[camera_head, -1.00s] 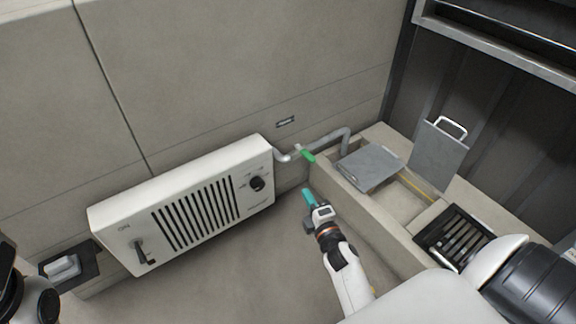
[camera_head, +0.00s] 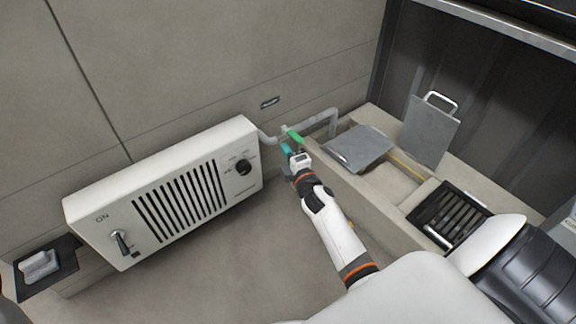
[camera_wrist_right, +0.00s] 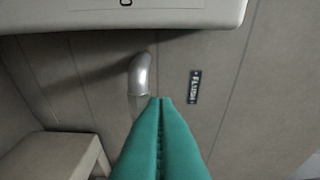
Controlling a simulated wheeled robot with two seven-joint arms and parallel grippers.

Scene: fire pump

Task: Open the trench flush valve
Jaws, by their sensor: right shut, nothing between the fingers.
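The flush valve's green lever (camera_head: 293,135) sits on the grey pipe (camera_head: 318,122) that runs along the wall from the white pump box to the trench. My right gripper (camera_head: 287,150) has teal fingers and is just below the lever; I cannot tell whether they touch. In the right wrist view the teal fingers (camera_wrist_right: 160,103) are shut together and empty. They cover part of the grey pipe (camera_wrist_right: 139,76), and the green lever does not show there. The FLUSH label (camera_wrist_right: 195,87) is on the wall to the right. My left gripper is not in view.
The white pump box (camera_head: 165,190) with a switch and a knob is on the wall to the left.

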